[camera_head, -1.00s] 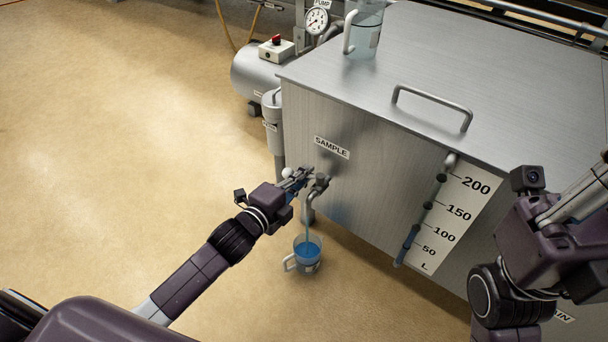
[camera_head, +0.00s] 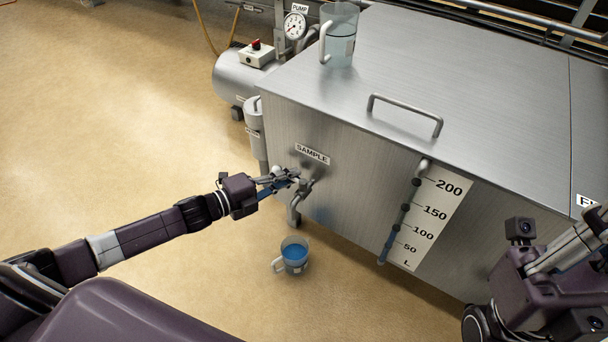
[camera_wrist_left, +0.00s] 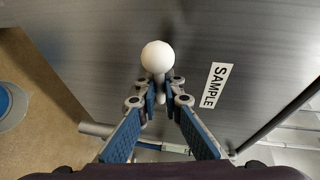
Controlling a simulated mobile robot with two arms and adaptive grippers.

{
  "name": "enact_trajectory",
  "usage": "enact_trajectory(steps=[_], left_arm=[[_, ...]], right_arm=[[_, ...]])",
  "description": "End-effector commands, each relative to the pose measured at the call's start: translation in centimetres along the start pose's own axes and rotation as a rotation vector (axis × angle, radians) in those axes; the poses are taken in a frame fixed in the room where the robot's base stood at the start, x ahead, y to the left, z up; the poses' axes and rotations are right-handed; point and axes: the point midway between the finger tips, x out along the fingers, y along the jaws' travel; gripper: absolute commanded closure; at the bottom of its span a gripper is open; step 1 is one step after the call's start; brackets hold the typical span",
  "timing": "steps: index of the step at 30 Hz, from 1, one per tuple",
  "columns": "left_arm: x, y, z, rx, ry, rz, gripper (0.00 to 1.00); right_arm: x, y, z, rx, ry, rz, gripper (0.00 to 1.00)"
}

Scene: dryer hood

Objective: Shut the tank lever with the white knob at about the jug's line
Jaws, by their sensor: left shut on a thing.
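The tank's sample tap (camera_head: 297,208) sticks out of the steel tank's front wall, below the SAMPLE label. Its lever ends in a round white knob (camera_wrist_left: 157,57), clear in the left wrist view. My left gripper (camera_head: 287,178) is at the tap, its blue-padded fingers (camera_wrist_left: 164,98) shut on the lever just below the knob. The gripper partly hides the lever in the head view. A clear jug (camera_head: 293,257) with blue liquid stands on the floor below the spout. No stream shows between them. My right gripper (camera_head: 565,245) is at the lower right, its fingertips unclear.
A second clear jug (camera_head: 340,38) stands on the tank top, near a metal handle (camera_head: 405,112). A level gauge (camera_head: 403,215) with a litre scale is on the tank front. A pump with a switch box (camera_head: 257,54) stands behind left. The floor at left is clear.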

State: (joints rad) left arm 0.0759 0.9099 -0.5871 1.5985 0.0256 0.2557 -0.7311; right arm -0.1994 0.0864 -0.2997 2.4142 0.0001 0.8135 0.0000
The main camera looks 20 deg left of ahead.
Motion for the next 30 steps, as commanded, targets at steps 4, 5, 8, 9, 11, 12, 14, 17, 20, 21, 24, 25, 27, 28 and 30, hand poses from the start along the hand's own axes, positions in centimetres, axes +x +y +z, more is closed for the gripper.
enact_trajectory(steps=[4,5,8,9,11,12,14,17,20,21,24,25,27,28,30], left_arm=[[0.13,0.0,-0.22,0.008,0.05,0.001,1.0],[0.11,0.0,-0.23,0.008,0.054,0.002,1.0],[0.09,-0.03,-0.29,0.008,0.06,0.002,1.0],[0.1,-0.04,-0.3,0.008,0.06,0.002,1.0],[0.1,-0.05,-0.3,0.008,0.059,0.002,1.0],[0.1,-0.06,-0.3,0.008,0.059,0.001,1.0],[0.11,-0.06,-0.3,0.008,0.059,0.001,1.0],[0.11,-0.07,-0.29,0.008,0.058,0.001,0.83],[0.1,-0.07,-0.24,0.008,0.057,0.002,0.74],[0.09,-0.07,-0.23,0.008,0.057,0.002,0.74],[0.08,-0.07,-0.2,0.008,0.056,0.002,0.74],[0.08,-0.07,-0.19,0.008,0.056,0.002,0.74],[0.05,-0.06,-0.17,0.008,0.056,0.002,0.74],[0.0,-0.05,-0.17,0.008,0.055,0.003,0.74],[-0.3,0.03,-0.14,0.007,0.055,0.004,0.74]], right_arm=[[0.03,-0.03,0.0,-0.001,0.009,-0.003,1.0],[0.05,-0.03,-0.01,-0.001,0.009,-0.003,1.0],[0.1,-0.04,-0.02,-0.001,0.01,-0.003,1.0],[0.1,-0.04,-0.02,-0.001,0.01,-0.003,1.0],[0.11,-0.04,-0.02,-0.001,0.01,-0.003,1.0],[0.11,-0.04,-0.02,-0.001,0.01,-0.004,1.0],[0.11,-0.05,-0.02,-0.001,0.01,-0.004,1.0],[0.12,-0.05,-0.02,-0.001,0.01,-0.004,1.0],[0.12,-0.05,-0.02,0.0,0.01,-0.003,1.0],[0.13,-0.05,-0.02,0.0,0.01,-0.003,1.0],[0.13,-0.05,-0.02,0.0,0.01,-0.003,1.0],[0.13,-0.05,-0.02,0.0,0.01,-0.003,1.0],[0.13,0.0,-0.02,-0.001,0.009,-0.002,1.0],[0.12,0.02,-0.02,-0.002,0.009,-0.002,1.0],[0.12,0.02,-0.03,-0.002,0.009,-0.002,1.0]])
